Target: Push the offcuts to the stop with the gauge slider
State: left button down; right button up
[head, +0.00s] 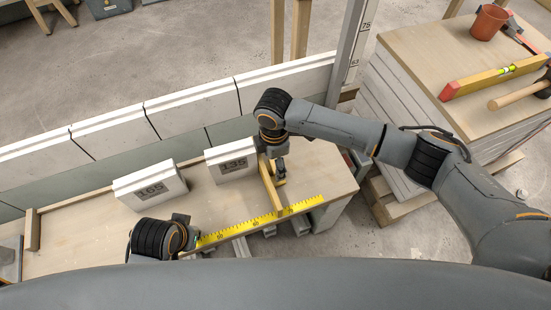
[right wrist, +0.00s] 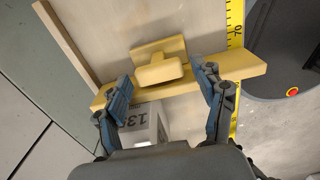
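The yellow gauge slider (head: 268,187) lies across the bench, right of the offcuts. Its raised handle (right wrist: 158,70) is between the fingertips of my right gripper (right wrist: 166,80), which is open with gaps on both sides. The right gripper (head: 279,172) hides part of the slider in the head view. The white offcut marked 135 (head: 231,162) stands just left of the slider; whether they touch is unclear. The white offcut marked 165 (head: 150,186) stands farther left. A wooden stop (head: 32,230) is at the bench's left end. My left gripper (head: 186,236) is low at the front edge, its fingers unclear.
A yellow measuring tape (head: 240,228) runs along the bench's front edge. A row of white blocks (head: 190,107) forms a wall behind. Bare bench lies between the 165 offcut and the stop. A stack of boards at right carries a level (head: 495,77), a mallet and a cup.

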aim_at(274, 164)
jog(key=shift+r, duration=0.15)
notch_tip(274, 164, up, 12)
dwell(0.6)
